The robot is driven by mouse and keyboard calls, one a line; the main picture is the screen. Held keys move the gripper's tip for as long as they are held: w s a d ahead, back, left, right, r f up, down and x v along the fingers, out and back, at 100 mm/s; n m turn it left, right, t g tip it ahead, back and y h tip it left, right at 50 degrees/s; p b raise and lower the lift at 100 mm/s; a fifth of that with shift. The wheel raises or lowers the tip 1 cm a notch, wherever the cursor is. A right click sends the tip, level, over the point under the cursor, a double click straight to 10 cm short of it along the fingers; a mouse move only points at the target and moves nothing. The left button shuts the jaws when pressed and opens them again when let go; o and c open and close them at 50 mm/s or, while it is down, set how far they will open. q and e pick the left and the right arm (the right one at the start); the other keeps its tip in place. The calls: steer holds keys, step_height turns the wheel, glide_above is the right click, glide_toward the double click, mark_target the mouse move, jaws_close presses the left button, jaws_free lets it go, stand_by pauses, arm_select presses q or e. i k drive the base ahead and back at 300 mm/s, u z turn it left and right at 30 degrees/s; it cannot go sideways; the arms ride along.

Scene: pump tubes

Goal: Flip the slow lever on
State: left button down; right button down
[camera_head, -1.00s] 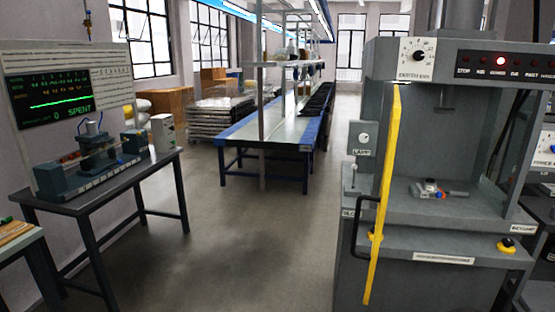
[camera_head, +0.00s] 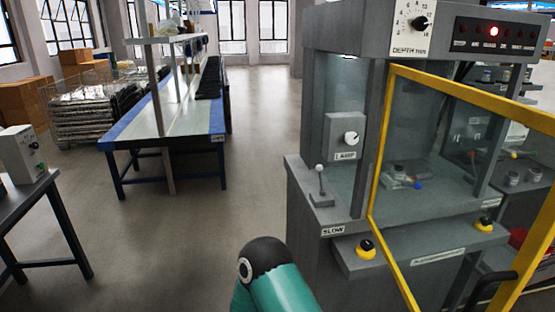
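The slow lever (camera_head: 320,180) is a small upright stick with a pale ball knob on a grey base. It stands on a ledge at the left side of the grey press (camera_head: 345,20), above the label "SLOW" (camera_head: 333,230). A teal and black part of my arm rises at the bottom centre, below and left of the lever and apart from it. Neither gripper's fingers show.
A yellow-framed clear guard (camera_head: 376,180) stands swung out at the press front. A lamp knob (camera_head: 350,138) is above the lever. Two black-and-yellow buttons (camera_head: 366,248) (camera_head: 485,224) sit on the front ledge. A red light (camera_head: 494,31) is lit. Open floor (camera_head: 190,240) lies left.

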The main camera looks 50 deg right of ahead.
mark_target(319, 168)
steer(key=z, duration=0.45)
steer(key=i, duration=1.2)
steer(key=z, duration=1)
steer(key=i, duration=0.35)
steer(key=z, duration=0.35)
steer(key=k, duration=0.95)
steer(key=z, duration=0.15)
steer(key=i, duration=0.85)
steer(key=z, duration=0.05)
